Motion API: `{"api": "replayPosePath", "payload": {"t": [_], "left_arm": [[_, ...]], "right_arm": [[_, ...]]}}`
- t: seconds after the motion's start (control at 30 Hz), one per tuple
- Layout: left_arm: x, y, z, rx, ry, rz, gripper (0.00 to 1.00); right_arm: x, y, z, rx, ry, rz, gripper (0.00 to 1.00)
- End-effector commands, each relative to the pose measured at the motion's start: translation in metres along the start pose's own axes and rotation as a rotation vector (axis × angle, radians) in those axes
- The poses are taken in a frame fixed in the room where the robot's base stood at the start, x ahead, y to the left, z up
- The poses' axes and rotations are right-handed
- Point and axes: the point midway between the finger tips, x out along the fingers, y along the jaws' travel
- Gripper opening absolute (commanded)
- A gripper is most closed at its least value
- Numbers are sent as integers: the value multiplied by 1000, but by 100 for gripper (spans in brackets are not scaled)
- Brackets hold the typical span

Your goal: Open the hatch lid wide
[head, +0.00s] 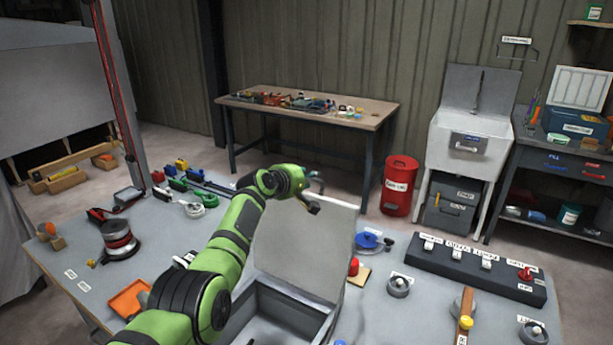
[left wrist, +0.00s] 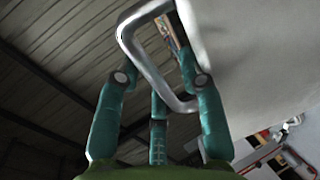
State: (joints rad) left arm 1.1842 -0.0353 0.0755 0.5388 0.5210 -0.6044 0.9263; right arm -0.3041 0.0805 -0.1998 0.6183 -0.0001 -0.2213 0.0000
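The grey hatch lid (head: 305,245) stands raised, roughly upright, at the far side of its open grey box (head: 275,315), its plain inner face towards me. My left gripper (head: 316,196) is at the top edge of the lid in the head view. In the left wrist view, a bare metal loop handle (left wrist: 187,103) passes between the teal fingers of my left gripper (left wrist: 160,60), which bend in around it. The handle's joint to the lid is hard to see. The lid's pale face fills the right of that view (left wrist: 250,60). My right gripper is not in view.
On the bench, a black switch panel (head: 470,270) and several round grey fittings (head: 398,286) lie right of the box. A blue valve (head: 370,241) sits just right of the lid. An orange tray (head: 128,299) and a reel (head: 118,241) are at left.

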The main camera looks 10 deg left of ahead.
Motion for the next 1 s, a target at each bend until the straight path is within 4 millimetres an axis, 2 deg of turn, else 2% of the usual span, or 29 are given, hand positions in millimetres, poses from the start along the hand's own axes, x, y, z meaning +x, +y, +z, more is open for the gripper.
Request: {"api": "replayPosePath", "payload": {"t": [0.03,0.47,0.77,1.0], "left_arm": [[2,-8,5,-1,-11,-15,43],[-3,-6,6,-3,-13,-9,43],[-27,-3,3,-2,-6,-4,43],[-56,-1,2,-1,-4,0,43]], "right_arm": [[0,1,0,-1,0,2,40],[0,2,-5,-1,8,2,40],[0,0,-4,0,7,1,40],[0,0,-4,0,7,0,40]]}}
